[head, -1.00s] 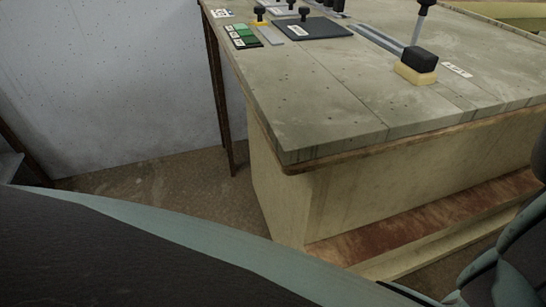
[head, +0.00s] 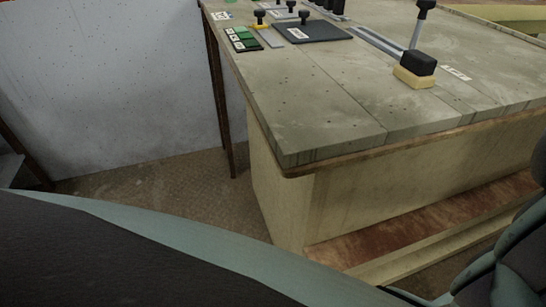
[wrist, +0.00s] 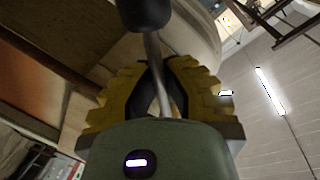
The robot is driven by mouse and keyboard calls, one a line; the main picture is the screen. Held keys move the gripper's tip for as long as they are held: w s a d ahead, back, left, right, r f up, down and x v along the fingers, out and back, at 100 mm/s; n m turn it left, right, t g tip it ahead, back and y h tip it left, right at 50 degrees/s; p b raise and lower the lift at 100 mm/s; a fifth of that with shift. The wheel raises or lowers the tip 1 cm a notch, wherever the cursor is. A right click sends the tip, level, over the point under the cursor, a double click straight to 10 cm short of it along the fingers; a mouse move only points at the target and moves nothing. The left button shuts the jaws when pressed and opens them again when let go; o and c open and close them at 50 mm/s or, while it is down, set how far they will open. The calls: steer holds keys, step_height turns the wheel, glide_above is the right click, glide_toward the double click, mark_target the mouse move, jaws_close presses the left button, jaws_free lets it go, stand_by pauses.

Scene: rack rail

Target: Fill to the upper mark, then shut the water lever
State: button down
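In the wrist view, my gripper (wrist: 160,72) has yellow fingers with dark pads. The pads close in on both sides of a thin grey lever shaft (wrist: 151,46), which has a dark knob (wrist: 145,12) at its end. My gripper is not in the head view. There, a tall lever (head: 417,30) with a black knob stands tilted on the bench, with a black and cream block (head: 416,64) at its foot. Its label is too small to read. I cannot tell which lever is the water lever. No fill mark or water level can be made out.
The grey bench top (head: 320,100) holds a dark plate (head: 313,28) with a small knob, green label strips (head: 241,38) and more small knobs at the back. A pale wall (head: 100,80) stands at left. The bench's near part is clear, with brown floor (head: 165,195) beside it.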

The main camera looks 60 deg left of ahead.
steer(key=shift+w+a+r+m, duration=0.1)
steer(key=shift+a+r+m, duration=0.35)
steer(key=shift+m, duration=0.45)
steer(key=shift+r+y, duration=0.1)
steer(key=shift+y, duration=0.2)
steer(key=c, duration=1)
jaws_free()
steer(key=v, duration=1.2)
steer(key=shift+a, duration=0.1)
